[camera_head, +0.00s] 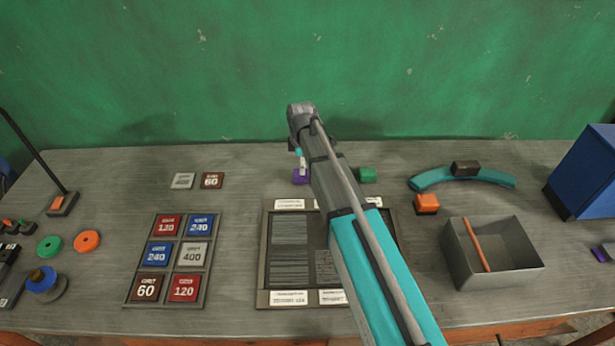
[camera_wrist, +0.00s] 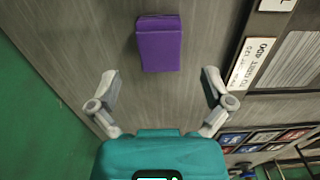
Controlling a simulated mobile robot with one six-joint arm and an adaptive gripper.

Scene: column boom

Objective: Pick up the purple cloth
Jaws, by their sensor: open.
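The purple cloth (camera_head: 300,176) shows as a small block-like piece on the table behind the framed panel, partly hidden by my arm in the head view. In the wrist view the purple cloth (camera_wrist: 159,44) lies ahead of my fingertips, roughly centred between them, and looks like a compact rectangular block. My gripper (camera_wrist: 160,76) is open and empty, one finger to each side. In the head view my gripper (camera_head: 300,155) hangs above the cloth; its height over the table is hard to tell.
A framed panel (camera_head: 265,250) with labels lies in front of the cloth. A grey bin (camera_head: 515,268) holds an orange stick. Grit tiles (camera_head: 212,180) lie left. The green wall (camera_head: 200,70) rises behind.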

